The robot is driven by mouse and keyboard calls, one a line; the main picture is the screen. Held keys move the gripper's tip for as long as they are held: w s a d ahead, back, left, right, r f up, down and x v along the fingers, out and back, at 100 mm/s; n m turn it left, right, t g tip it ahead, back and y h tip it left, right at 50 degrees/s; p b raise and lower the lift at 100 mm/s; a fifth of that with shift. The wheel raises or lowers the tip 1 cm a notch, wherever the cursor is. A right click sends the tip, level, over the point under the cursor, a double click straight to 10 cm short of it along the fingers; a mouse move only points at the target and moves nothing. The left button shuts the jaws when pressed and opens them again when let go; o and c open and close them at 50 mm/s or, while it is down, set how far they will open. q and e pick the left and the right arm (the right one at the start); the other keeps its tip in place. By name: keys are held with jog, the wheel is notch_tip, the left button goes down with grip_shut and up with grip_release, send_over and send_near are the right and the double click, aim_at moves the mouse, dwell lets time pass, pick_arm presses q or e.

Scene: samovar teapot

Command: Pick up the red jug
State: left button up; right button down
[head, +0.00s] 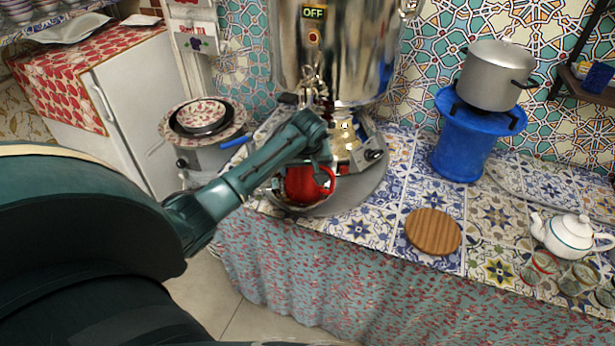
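The red jug (301,186) sits upright below the samovar (340,60), at the front left of the round grey tray (358,192). Its handle curves out to the right. My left arm comes in from the left, and my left gripper (322,172) is right over the jug, its fingers pointing down by the rim and handle. The gripper covers part of the jug's upper side. I cannot tell whether the fingers touch the jug or have closed on the handle. My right gripper is not in view.
A round wooden board (433,232) lies on the tiled counter right of the tray. A blue stand (462,145) holds a grey pot (496,78). A white teapot (568,236) and glasses (541,267) stand at the right. The counter's front edge drops to a cloth skirt (330,275).

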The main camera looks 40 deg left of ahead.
pick_arm(q)
jog(key=c, duration=1.1)
jog(key=shift+w+r, duration=0.1)
jog(key=shift+r, duration=0.2)
